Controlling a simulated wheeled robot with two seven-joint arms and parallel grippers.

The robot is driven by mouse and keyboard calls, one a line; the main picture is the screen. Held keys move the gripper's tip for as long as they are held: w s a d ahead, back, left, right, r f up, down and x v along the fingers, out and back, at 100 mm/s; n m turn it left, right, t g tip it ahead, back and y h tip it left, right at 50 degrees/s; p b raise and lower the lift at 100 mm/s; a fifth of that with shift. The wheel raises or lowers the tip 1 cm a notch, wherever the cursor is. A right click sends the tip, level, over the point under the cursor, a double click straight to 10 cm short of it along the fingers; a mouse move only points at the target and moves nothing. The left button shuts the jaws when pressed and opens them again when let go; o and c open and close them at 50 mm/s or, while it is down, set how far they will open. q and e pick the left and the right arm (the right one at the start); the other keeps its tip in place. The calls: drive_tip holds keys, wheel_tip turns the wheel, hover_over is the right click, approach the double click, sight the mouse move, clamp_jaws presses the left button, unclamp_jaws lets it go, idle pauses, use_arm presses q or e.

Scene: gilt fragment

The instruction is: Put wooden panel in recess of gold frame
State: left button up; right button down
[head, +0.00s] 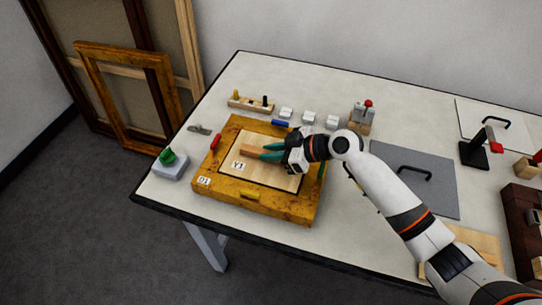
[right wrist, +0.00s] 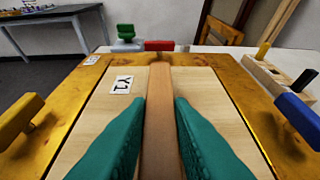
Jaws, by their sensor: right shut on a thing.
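The gold frame (head: 216,199), tagged 01, lies flat on the table. The pale wooden panel (head: 233,178), tagged Y1, lies within the frame's outline, with a dark line along its near edge. I cannot tell whether it is fully down in the recess. A raised wooden bar (right wrist: 160,100) runs along the panel's middle. My right gripper (head: 268,153) has teal fingers, shut on this bar from both sides. The panel (right wrist: 95,130) and frame (right wrist: 40,140) also show in the right wrist view. My left gripper is out of view.
Coloured clips surround the frame: red (head: 216,141), blue (head: 280,123) and yellow (head: 250,195). A green-topped device (head: 169,163) stands at left. A pegged wooden block (head: 250,103) and small white blocks stand behind. A grey plate with a handle (head: 425,190) lies at right.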

wheel_tip(320, 180, down, 2)
drive_tip(key=shift+f, duration=0.25)
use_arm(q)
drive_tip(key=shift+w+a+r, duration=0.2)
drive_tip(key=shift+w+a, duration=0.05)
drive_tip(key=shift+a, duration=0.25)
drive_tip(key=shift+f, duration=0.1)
use_arm(e)
drive_tip(key=shift+f, duration=0.1)
drive_tip(key=shift+f, duration=0.1)
drive_tip(key=c, duration=1.3)
unclamp_jaws()
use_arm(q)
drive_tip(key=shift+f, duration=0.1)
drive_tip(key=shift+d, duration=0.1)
